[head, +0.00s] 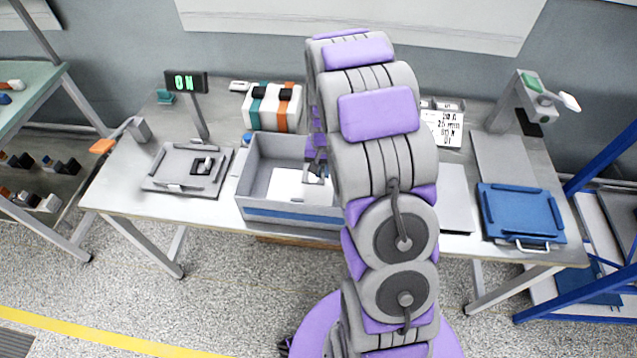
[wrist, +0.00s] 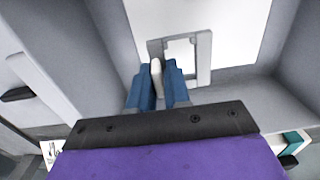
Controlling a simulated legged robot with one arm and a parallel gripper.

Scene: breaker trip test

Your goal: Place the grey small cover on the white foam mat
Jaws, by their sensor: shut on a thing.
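The grey small cover (wrist: 205,62) looks like a flat frame with a rectangular window in the wrist view. The blue fingers of my gripper (wrist: 160,72) are shut on its left part, with a pale piece showing between them. The cover is over the near part of the white foam mat (wrist: 235,20); I cannot tell whether it touches it. In the head view, the mat (head: 284,184) lies on the floor of a grey open box (head: 262,208). My gripper (head: 319,166) is inside the box at its right side. My arm hides the box's right end, and the cover is not clear there.
Box walls stand close around my gripper. Left of the box is a grey tray (head: 160,181) with a small device (head: 203,165). A blue panel (head: 520,213) lies at the right.

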